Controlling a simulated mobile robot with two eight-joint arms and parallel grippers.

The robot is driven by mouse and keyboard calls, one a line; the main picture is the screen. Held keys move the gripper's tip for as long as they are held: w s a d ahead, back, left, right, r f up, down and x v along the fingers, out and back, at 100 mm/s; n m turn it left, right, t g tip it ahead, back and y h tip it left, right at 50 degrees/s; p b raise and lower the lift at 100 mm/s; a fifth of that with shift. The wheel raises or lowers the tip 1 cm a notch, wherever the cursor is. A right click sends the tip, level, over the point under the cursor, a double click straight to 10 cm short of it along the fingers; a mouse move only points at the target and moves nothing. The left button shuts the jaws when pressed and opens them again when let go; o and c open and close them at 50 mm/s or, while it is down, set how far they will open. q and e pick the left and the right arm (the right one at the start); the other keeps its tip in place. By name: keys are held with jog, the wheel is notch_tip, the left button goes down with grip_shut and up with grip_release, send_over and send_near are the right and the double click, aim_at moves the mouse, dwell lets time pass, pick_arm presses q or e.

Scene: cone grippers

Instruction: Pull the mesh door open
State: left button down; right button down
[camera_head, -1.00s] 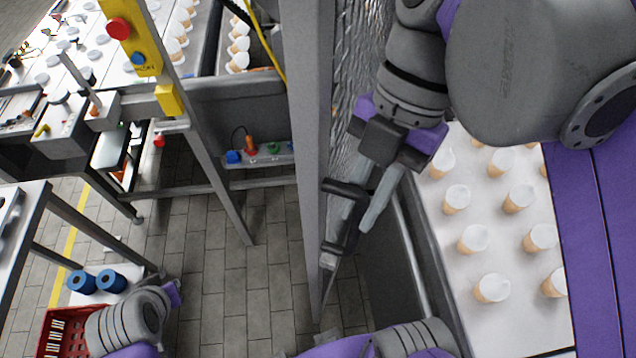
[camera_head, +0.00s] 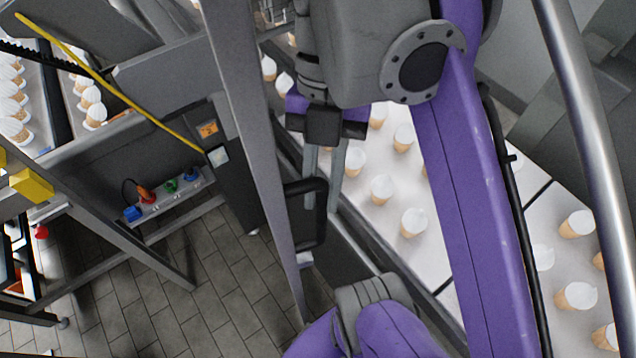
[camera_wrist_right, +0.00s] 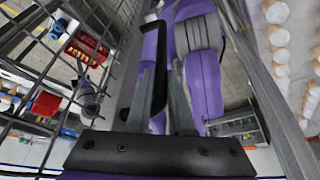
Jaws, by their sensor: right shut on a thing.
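The mesh door shows in the head view as a tall grey frame post (camera_head: 262,160), seen nearly edge-on. Its wire mesh (camera_wrist_right: 60,50) shows at the left of the right wrist view. A black bar handle (camera_head: 319,220) is fixed to the post's right side; it also shows in the wrist view (camera_wrist_right: 159,75). My right gripper (camera_head: 323,205) reaches down from above and is shut on the handle, with its fingers around the upright bar. The fingers hide part of the handle. My left gripper is not in the head view.
A conveyor with several white-topped cones (camera_head: 413,222) runs behind my right arm. A shiny metal rail (camera_head: 590,150) stands at the far right. A button panel (camera_head: 168,197) and a yellow cable (camera_head: 110,85) are at the left. Tiled floor (camera_head: 200,275) is open left of the door post.

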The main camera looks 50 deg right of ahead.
jog(key=c, duration=0.8)
grip_release()
jog(key=v, duration=0.7)
jog(key=shift+d+r, duration=0.15)
jog(key=shift+r, duration=0.05)
jog(key=shift+w, duration=0.1)
